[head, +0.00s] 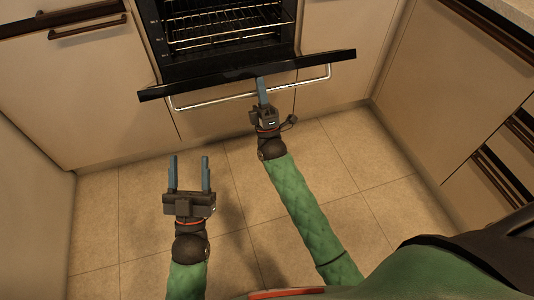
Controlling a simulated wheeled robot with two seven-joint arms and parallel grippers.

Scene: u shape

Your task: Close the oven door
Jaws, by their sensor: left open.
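The oven (165,45) is open at the top of the head view, with its dark cavity and wire racks (225,25) showing. The black oven door (200,84) shows as a narrow tilted band below the opening, with a silver bar handle (215,103) along its near side. My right gripper (261,85) is at the middle of the door, its blue-grey fingers overlapping the handle and the band's lower edge. Its fingers line up as one, so contact and opening are unclear. My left gripper (189,162) is open and empty, apart from the door, over the floor.
Beige cabinets flank the oven on the left (80,90) and right (345,85). Drawers with dark handles (505,180) stand at the right. The tiled floor (120,220) is clear around my arms.

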